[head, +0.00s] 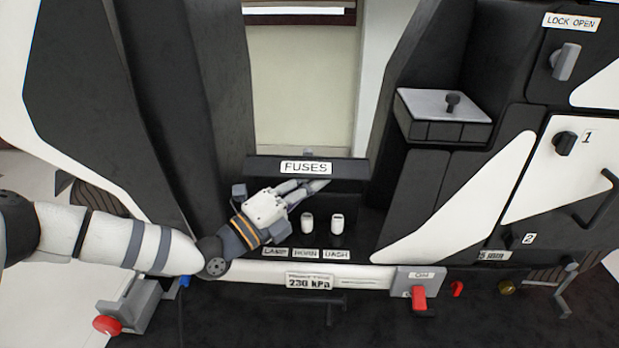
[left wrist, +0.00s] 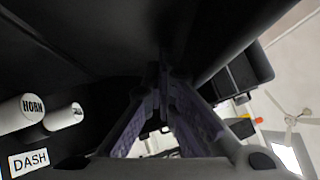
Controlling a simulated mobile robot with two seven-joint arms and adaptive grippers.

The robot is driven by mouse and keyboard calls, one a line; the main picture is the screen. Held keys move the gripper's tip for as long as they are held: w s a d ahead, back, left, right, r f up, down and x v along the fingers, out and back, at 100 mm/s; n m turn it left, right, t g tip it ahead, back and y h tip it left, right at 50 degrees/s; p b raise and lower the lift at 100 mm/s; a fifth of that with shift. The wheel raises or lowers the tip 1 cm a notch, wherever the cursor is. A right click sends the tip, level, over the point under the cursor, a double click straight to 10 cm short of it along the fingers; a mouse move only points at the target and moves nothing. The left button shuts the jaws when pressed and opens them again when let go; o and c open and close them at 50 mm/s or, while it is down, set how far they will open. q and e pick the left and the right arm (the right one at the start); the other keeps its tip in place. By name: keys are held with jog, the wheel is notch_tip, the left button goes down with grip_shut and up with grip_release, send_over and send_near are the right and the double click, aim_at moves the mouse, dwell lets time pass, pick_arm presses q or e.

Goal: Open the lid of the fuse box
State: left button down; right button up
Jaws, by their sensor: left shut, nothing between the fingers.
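The fuse box lid (head: 347,170), a dark panel with a white FUSES label (head: 306,167), stands raised at the back of the fuse box in the head view. The box is uncovered in front of it, with two white fuses (head: 337,223) showing above the LAMP, HORN and DASH labels. My left gripper (head: 318,185) is shut and empty, its fingertips close to the lid just below the label. I cannot tell whether they touch it. In the left wrist view the fingers (left wrist: 163,90) meet beneath a dark surface, beside the HORN fuse (left wrist: 22,113). My right gripper is out of view.
A dark pillar (head: 175,90) stands behind my left arm. Below are a pressure plate (head: 310,281), a red switch (head: 419,298) and a red knob (head: 107,325). A pale opening lies behind the lid.

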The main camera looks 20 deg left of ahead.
aim_at(314, 159)
pick_arm(q)
jog(key=shift+w+a+r+n+g+y+p, duration=0.1)
jog(key=shift+w+r+n+g+y+p, duration=0.05)
jog(key=shift+w+r+n+y+p, duration=0.3)
jog(key=shift+w+a+r+n+g+y+p, duration=0.15)
jog(key=shift+w+r+n+p, duration=0.1)
jog(key=shift+r+p, duration=0.25)
jog(key=shift+w+r+n+g+y+p, duration=0.1)
jog(key=shift+w+n+g+y+p, duration=0.2)
jog(key=shift+w+n+g+p, duration=0.2)
jog(key=shift+w+a, duration=0.15)
jog(key=shift+w, duration=0.05)
jog(key=shift+w+a+r, duration=0.1)
jog(key=shift+w, duration=0.5)
